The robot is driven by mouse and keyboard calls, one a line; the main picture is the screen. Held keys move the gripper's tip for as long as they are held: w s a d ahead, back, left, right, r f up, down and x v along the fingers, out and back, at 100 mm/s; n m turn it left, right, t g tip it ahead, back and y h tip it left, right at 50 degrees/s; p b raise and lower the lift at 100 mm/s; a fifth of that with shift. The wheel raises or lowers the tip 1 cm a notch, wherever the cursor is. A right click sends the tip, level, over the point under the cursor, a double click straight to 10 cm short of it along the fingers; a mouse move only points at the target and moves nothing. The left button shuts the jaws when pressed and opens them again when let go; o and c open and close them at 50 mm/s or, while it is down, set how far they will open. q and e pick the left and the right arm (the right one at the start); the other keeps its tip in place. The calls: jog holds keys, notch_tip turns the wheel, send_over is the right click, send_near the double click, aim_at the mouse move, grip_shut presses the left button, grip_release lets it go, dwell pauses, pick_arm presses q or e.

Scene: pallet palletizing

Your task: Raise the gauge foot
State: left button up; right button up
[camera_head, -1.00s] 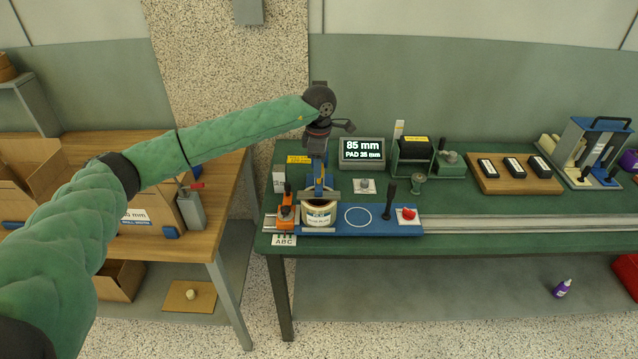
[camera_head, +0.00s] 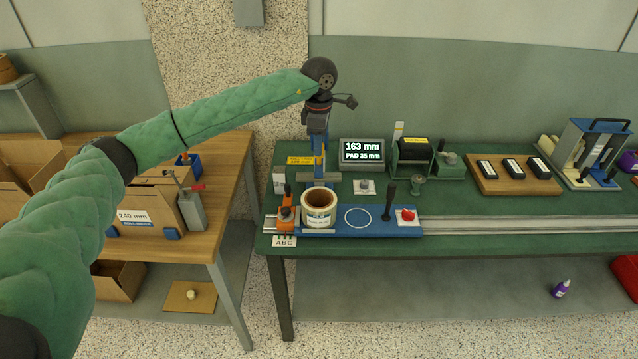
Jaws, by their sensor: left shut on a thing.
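The gauge has a blue upright column (camera_head: 319,160) and a grey gauge foot (camera_head: 307,184), which stands clear above a cream roll (camera_head: 319,205) with a label. The roll's dark open core shows from above. My left gripper (camera_head: 317,131) is at the upper part of the column, shut on the gauge foot's upper part; its fingertips are hard to make out. The roll stands on a blue base (camera_head: 375,228). The gauge display (camera_head: 363,151) reads 163 mm and PAD 35 mm. My right gripper is out of view.
An orange clamp (camera_head: 286,213) stands left of the roll. A black lever (camera_head: 388,203) and a red button (camera_head: 407,215) are at the base's right. A wooden board (camera_head: 515,182) with black blocks lies farther right. Boxes stand on the left wooden table (camera_head: 226,165).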

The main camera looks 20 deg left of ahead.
pick_arm(q)
jog(key=shift+r, duration=1.4)
jog(key=o, duration=1)
jog(key=shift+c, duration=0.2)
notch_tip(320, 180, up, 7)
jog(key=shift+p, duration=0.4)
